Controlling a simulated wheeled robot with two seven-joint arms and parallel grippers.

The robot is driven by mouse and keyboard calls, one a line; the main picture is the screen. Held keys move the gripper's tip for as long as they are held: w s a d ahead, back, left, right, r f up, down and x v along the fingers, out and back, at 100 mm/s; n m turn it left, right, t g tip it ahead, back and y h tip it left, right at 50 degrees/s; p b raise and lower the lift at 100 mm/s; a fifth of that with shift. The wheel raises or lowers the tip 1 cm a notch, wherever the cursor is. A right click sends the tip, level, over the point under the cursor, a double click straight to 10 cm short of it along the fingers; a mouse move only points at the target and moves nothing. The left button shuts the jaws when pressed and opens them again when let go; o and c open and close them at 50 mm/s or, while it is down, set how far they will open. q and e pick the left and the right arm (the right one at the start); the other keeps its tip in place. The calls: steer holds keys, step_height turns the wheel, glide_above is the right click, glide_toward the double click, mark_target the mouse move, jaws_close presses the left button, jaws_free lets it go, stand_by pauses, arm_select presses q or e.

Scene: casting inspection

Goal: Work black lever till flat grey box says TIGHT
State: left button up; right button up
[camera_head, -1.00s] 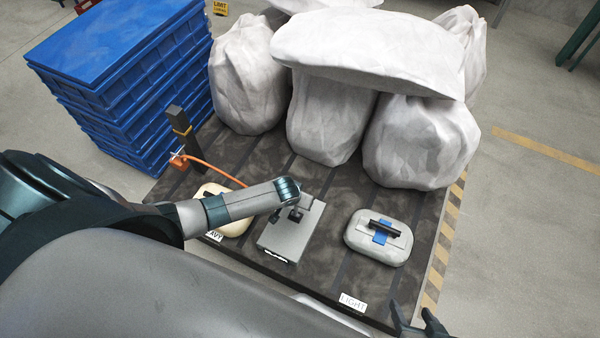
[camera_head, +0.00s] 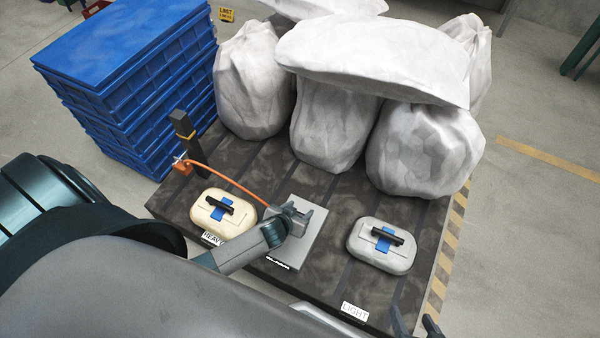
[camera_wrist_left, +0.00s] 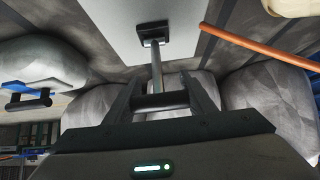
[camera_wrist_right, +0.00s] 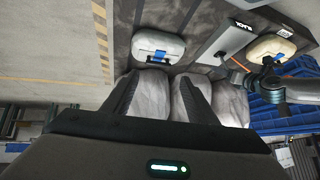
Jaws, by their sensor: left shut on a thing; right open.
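The flat grey box (camera_head: 308,258) lies on the dark pallet deck, partly covered by my left gripper. Its lettering faces the near edge; it also shows in the right wrist view (camera_wrist_right: 243,27), but I cannot read it surely. In the left wrist view the black lever (camera_wrist_left: 157,62) rises from a dark square base on the box, its crossbar between my fingers. My left gripper (camera_head: 298,212) is shut on the lever; it fills the lower left wrist view (camera_wrist_left: 164,90). My right gripper (camera_wrist_right: 163,95) is open and empty, by the pallet's near right corner.
A cream lidded case (camera_head: 232,230) marked HEAVY sits left of the box; a grey case (camera_head: 370,255) marked LIGHT sits right. An orange hose (camera_head: 225,177) runs from a dark post (camera_head: 187,145) to the box. White sacks (camera_head: 425,150) and blue crates (camera_head: 125,80) stand behind.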

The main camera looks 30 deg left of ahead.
arm_select(q)
steer(key=shift+s+f+t+b, duration=0.1)
steer(key=shift+s+t+b, duration=0.1)
steer(key=shift+t+b, duration=0.15)
steer(key=shift+s+t+b, duration=0.3)
steer(key=shift+t+b, duration=0.15)
steer(key=shift+b, duration=0.6)
steer(key=shift+s+t+b, duration=0.3)
steer(key=shift+t+b, duration=0.2)
steer(key=shift+b, duration=0.5)
steer(key=shift+r, duration=0.2)
arm_select(e)
steer(key=w+a+r+t+y, duration=0.1)
steer(key=w+a+r+t, duration=0.1)
steer(key=r+t, duration=0.3)
steer(key=w+a+r+t+y, duration=0.2)
steer(key=w+a+r+t, duration=0.1)
steer(key=r, duration=0.6)
steer(key=shift+w+a+n+t, duration=0.3)
steer(key=shift+w+t, duration=0.4)
steer(key=shift+t, duration=0.4)
arm_select(q)
steer(key=o, duration=1.5)
arm_select(e)
steer(key=shift+r, duration=0.1)
arm_select(q)
steer(key=shift+s, duration=0.2)
